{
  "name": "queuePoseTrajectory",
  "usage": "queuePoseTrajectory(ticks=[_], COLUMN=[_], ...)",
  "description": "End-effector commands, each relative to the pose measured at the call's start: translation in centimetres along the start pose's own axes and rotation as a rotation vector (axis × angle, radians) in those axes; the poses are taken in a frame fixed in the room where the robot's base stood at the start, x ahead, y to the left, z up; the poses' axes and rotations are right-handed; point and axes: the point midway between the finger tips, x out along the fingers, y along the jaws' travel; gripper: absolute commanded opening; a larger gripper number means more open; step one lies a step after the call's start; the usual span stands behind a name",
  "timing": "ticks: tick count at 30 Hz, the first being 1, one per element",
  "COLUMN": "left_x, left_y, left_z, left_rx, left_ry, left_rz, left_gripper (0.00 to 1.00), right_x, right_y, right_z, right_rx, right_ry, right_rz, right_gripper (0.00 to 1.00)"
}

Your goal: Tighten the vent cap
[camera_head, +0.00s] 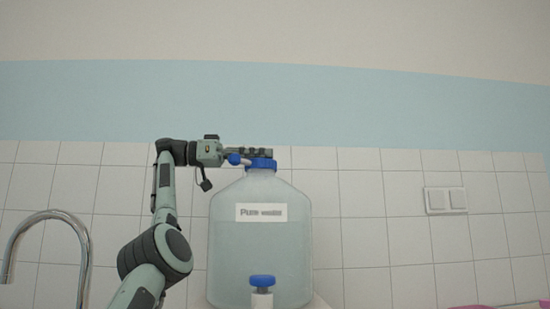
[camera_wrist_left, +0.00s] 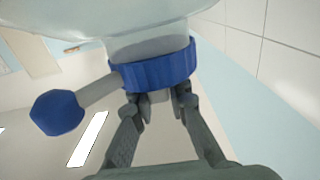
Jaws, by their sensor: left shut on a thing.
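A large clear bottle (camera_head: 260,235) labelled "Pure water" stands upright before the tiled wall. A ribbed blue cap (camera_head: 261,164) sits on its neck, and it shows large in the left wrist view (camera_wrist_left: 155,70). A short pale side spout with a small blue end cap (camera_head: 234,159) sticks out beside the neck; this end cap is at the left in the wrist view (camera_wrist_left: 57,112). My left gripper (camera_head: 263,153) reaches in level from the left and is shut at the top of the ribbed cap. Its fingertips (camera_wrist_left: 161,97) partly hide what they hold. My right gripper is out of view.
A blue-topped tap (camera_head: 262,282) is at the bottle's lower front. A curved metal faucet (camera_head: 45,215) stands at the left. A double wall switch (camera_head: 445,200) is at the right. Pink objects (camera_head: 470,307) show at the lower right edge. The space right of the bottle is clear.

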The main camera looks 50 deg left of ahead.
Motion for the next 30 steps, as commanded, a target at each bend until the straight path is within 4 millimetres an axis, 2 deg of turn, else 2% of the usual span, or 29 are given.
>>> queuePoseTrajectory(ticks=[6, 17, 18, 22, 30], left_x=[-0.84, -0.87, -0.86, -0.85, -0.81], left_y=[0.10, 0.13, 0.14, 0.13, 0.13], left_z=[0.04, 0.03, 0.04, 0.02, 0.01], left_rx=[-0.001, -0.001, -0.001, -0.001, -0.001], left_ry=[-0.001, -0.001, -0.001, 0.000, 0.000], left_rz=[-0.001, 0.000, 0.000, 0.000, 0.000], left_gripper=[0.00, 0.00, 0.19, 0.35, 0.36], right_x=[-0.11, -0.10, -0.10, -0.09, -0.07], right_y=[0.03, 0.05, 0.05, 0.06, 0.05], right_z=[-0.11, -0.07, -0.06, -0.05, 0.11], right_rx=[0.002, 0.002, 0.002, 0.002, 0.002], right_ry=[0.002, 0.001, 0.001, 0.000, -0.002], right_rz=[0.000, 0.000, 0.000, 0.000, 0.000], right_gripper=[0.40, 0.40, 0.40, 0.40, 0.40])
